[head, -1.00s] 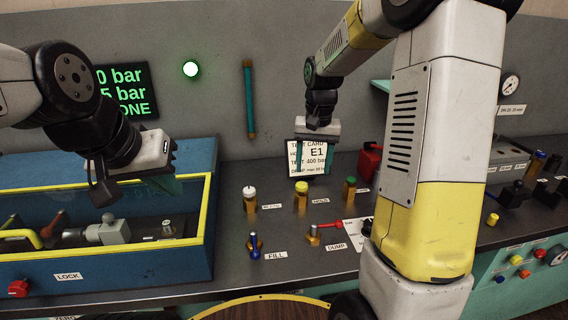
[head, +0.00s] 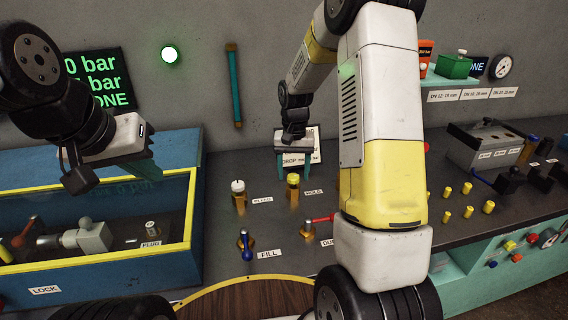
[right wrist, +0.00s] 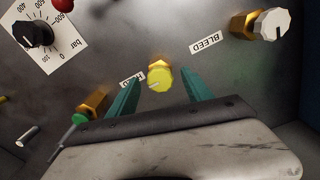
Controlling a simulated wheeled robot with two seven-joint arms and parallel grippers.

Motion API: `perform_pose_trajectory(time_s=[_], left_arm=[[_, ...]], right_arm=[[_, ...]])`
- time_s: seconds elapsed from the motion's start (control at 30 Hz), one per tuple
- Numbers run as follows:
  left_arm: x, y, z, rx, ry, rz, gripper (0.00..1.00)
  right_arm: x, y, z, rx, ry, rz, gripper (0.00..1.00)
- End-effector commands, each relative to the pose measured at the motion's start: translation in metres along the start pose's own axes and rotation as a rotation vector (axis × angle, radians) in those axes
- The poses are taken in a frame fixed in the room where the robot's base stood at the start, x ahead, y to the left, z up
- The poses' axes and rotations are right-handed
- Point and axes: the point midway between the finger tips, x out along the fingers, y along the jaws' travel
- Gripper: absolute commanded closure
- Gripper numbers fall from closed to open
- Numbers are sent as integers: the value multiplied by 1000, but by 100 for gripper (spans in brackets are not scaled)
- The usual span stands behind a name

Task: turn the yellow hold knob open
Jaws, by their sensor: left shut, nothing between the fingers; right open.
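The yellow hold knob (head: 293,179) stands on its brass valve on the bench, next to the HOLD label (head: 313,191). In the right wrist view the knob's yellow top (right wrist: 160,78) shows between the two teal fingertips, with a gap on each side. My right gripper (head: 294,172) is open and points down at the knob; whether the fingers reach down beside it is hard to tell. My left gripper (head: 125,172) is shut and empty, above the blue tray at the left.
The white bleed knob (head: 238,186) stands left of the hold knob. The blue fill lever (head: 245,243) and red dump lever (head: 321,218) are in front. My right arm hides part of the bench.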

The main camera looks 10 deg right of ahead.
Motion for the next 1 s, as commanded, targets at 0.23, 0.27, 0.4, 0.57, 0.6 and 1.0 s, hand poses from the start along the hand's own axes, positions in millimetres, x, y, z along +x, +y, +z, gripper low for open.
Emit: perform_pose_trajectory(time_s=[0.23, 0.27, 0.4, 0.57, 0.6, 1.0], left_arm=[[0, 0, 0, 0, 0, 0, 100], [0, 0, 0, 0, 0, 0, 100], [0, 0, 0, 0, 0, 0, 100], [0, 0, 0, 0, 0, 0, 100], [0, 0, 0, 0, 0, 0, 100], [0, 0, 0, 0, 0, 0, 100]], right_arm=[[6, 0, 0, 0, 1, 0, 41], [6, 0, 0, 0, 1, 0, 41], [6, 0, 0, 0, 1, 0, 55], [6, 0, 0, 0, 1, 0, 86], [6, 0, 0, 0, 1, 0, 94], [5, 0, 0, -59, 1, -1, 100]])
